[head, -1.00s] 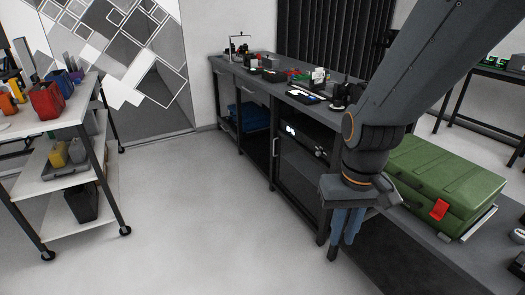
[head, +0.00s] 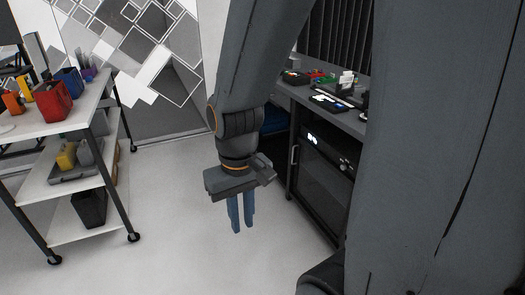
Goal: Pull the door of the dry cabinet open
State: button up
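The dry cabinet (head: 345,150) stands under the dark workbench, right of centre. It has a dark door (head: 318,200) in a black frame and a lit display on its upper front. The door looks closed. My gripper (head: 242,230) points down over the floor, to the left of the cabinet and apart from the handle. Its two blue-grey fingers have a narrow gap between them and hold nothing. My arm hides part of the bench and the right side of the cabinet is covered too.
A white wheeled cart (head: 60,195) with red, blue and yellow bins stands at the left. The workbench top (head: 298,92) carries small trays and parts. Pale floor (head: 175,230) is free between cart and cabinet.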

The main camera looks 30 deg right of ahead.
aim_at(301, 141)
jog(key=z, duration=0.05)
jog(key=i, duration=0.75)
jog(key=z, duration=0.75)
jog(key=i, duration=0.65)
jog(key=z, duration=0.6)
